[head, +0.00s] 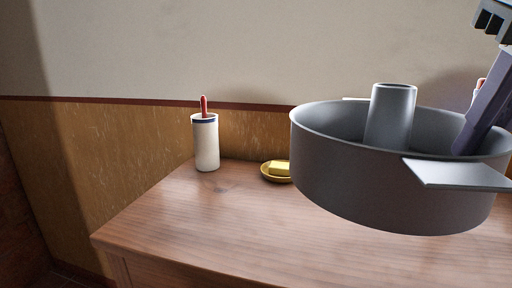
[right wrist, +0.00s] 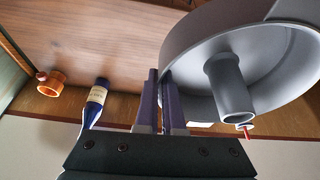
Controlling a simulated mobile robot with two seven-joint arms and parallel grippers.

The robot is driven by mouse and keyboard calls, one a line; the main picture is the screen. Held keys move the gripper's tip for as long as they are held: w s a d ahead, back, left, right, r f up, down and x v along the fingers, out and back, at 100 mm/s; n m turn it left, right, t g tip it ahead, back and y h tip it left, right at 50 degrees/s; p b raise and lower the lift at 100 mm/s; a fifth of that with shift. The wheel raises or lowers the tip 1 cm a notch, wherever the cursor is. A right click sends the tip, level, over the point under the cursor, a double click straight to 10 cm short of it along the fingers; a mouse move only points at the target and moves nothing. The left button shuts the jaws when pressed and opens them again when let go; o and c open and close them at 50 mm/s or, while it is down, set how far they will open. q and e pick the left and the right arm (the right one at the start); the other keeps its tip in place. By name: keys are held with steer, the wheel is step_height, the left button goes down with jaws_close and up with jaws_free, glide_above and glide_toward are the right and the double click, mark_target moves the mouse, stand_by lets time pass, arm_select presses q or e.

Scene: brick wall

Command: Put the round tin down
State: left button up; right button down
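The round tin (head: 350,175) is a large grey ring-shaped pan with a central tube and flat side handles. It fills the right of the head view and appears held above the wooden table (head: 190,225), roughly level. My right gripper (head: 465,148) comes in from the upper right, with a purple-grey finger reaching inside the tin's rim. In the right wrist view the two fingers of this gripper (right wrist: 160,75) are close together at the wall of the tin (right wrist: 192,50), shut on it. My left gripper is in neither view.
A white canister (head: 206,145) with a red-handled item stands at the back. A yellow dish (head: 270,177) with a butter-like block sits behind the tin. The right wrist view shows a blue bottle (right wrist: 95,102) and an orange pot (right wrist: 50,84). The table's front left is clear.

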mark_target(433, 160)
steer(key=shift+n+y, duration=0.3)
steer(key=shift+n, duration=0.5)
steer(key=a, duration=0.5)
steer(key=shift+a+r, duration=0.15)
steer(key=shift+a, duration=0.2)
steer(key=shift+s+a+f+n, duration=0.1)
steer(key=shift+s+a+n, duration=0.25)
steer(key=shift+s, duration=0.3)
steer(key=shift+s+a+f+n, duration=0.1)
steer(key=shift+s+a+n, duration=0.15)
steer(key=shift+s+a, duration=0.25)
steer(key=shift+s+a+f+n+y, duration=0.1)
steer(key=shift+s+a+n+y, duration=0.15)
steer(key=shift+s, duration=0.4)
steer(key=shift+s+a+f+n+y, duration=0.15)
steer(key=shift+s+a+n, duration=0.1)
steer(key=shift+s, duration=0.35)
steer(key=shift+m+h, duration=0.3)
steer(key=shift+m, duration=0.5)
steer(key=shift+w+d+f, duration=0.1)
steer(key=shift+w+d, duration=0.1)
steer(key=shift+d, duration=1.05)
steer(key=shift+w+d+f, duration=0.1)
steer(key=shift+w+d, duration=0.1)
steer(key=shift+d, duration=1.05)
steer(key=shift+d+r+p, duration=0.25)
steer(key=shift+r+p, duration=0.1)
step_height(433, 160, up, 49)
steer(key=p, duration=4.8)
steer(key=shift+p, duration=0.4)
